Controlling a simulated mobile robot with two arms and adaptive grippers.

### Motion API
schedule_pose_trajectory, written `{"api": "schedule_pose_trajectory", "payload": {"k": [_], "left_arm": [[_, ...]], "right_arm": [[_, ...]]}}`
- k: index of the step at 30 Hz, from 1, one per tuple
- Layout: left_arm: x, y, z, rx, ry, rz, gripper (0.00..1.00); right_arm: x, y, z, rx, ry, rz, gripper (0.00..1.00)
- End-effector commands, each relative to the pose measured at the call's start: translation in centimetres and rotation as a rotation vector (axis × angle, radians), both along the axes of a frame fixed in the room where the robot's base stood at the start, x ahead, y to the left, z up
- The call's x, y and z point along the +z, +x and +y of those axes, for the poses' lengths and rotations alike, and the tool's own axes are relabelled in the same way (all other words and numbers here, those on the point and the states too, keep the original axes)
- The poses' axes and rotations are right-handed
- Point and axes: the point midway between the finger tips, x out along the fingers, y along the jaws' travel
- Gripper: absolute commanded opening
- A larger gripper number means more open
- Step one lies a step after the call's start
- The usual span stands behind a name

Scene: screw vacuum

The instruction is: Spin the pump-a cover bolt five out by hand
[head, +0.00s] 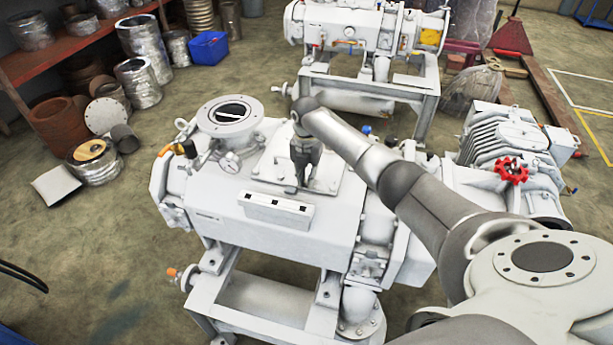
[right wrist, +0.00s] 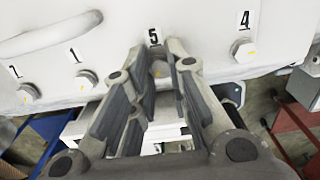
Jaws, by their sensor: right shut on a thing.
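Pump-a's large white body (head: 215,195) stands in the middle of the head view, with a raised cover plate (head: 268,172) on top. My right gripper (head: 302,184) points down at this plate, its fingertips hiding the spot they touch. In the right wrist view, my right gripper (right wrist: 163,62) has its fingers on either side of cover bolt five (right wrist: 160,71), under the label "5" (right wrist: 154,36). It is shut on this bolt, which is mostly hidden between the fingertips. My left gripper is not in view.
Other cover bolts show beside it: bolt four (right wrist: 245,52) at right, bolt one (right wrist: 86,80) at left. A red handwheel (head: 511,171) sits right of my arm. A second pump (head: 365,30) stands behind.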

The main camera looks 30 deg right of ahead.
Motion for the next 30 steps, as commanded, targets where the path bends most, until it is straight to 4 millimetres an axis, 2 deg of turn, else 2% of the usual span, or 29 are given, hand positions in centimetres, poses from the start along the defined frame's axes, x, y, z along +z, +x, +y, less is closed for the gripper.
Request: {"api": "schedule_pose_trajectory", "payload": {"k": [1, 3, 4, 9, 22, 26, 30], "left_arm": [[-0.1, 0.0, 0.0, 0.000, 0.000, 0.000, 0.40], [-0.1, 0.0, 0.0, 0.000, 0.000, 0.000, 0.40], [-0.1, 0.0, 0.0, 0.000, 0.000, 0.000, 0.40], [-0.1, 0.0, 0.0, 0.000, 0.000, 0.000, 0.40], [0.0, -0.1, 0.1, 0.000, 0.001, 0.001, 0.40], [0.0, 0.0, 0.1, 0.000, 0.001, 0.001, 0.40], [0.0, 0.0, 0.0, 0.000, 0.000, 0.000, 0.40]], "right_arm": [[-0.6, -0.5, 0.2, 0.001, 0.003, 0.015, 0.00], [-0.6, -0.5, 0.2, 0.001, 0.003, 0.015, 0.00], [-0.6, -0.5, 0.2, 0.001, 0.003, 0.016, 0.20], [-0.5, -0.4, 0.2, 0.000, 0.002, 0.013, 0.40], [0.4, -0.1, 0.0, -0.001, 0.001, 0.003, 0.40], [2.5, 0.0, 0.0, -0.001, 0.002, 0.001, 0.40], [5.5, 0.0, 0.0, 0.000, 0.002, 0.001, 0.40]]}}
